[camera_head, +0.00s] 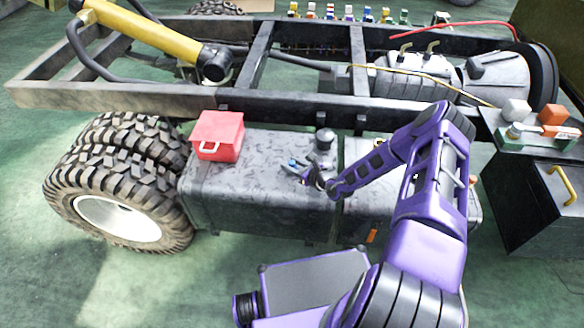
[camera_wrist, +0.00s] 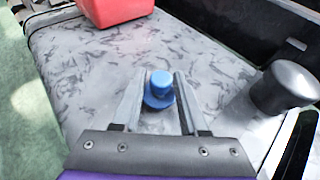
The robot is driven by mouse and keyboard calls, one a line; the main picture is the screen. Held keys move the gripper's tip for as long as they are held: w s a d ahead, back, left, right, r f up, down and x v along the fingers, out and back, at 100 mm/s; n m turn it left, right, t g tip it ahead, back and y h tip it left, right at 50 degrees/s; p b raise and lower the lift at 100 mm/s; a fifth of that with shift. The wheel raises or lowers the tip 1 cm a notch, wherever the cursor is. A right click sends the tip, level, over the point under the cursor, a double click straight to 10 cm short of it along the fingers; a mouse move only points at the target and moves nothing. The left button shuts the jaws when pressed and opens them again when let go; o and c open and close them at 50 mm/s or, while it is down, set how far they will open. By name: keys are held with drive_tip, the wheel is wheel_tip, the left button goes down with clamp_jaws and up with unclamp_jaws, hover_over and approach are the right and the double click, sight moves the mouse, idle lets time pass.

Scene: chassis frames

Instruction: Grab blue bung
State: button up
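The blue bung (camera_wrist: 160,88) stands on the grey mottled tank top (camera_wrist: 85,70) in the wrist view, with a narrow cap above a wider flange. It also shows as a small blue spot in the head view (camera_head: 293,163). My gripper (camera_wrist: 155,78) is open, with one finger on each side of the bung. Slight gaps seem to show beside the bung, but whether a finger touches it I cannot tell. In the head view my gripper (camera_head: 302,172) is low over the tank top.
A dark cylindrical cap (camera_wrist: 287,88) stands on the tank to the right of my gripper. A red box (camera_head: 217,135) sits at the tank's left end. The chassis rail (camera_head: 270,103) runs behind the tank. The tank top between box and bung is clear.

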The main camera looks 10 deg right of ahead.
clamp_jaws()
drive_tip(key=shift+r, duration=0.1)
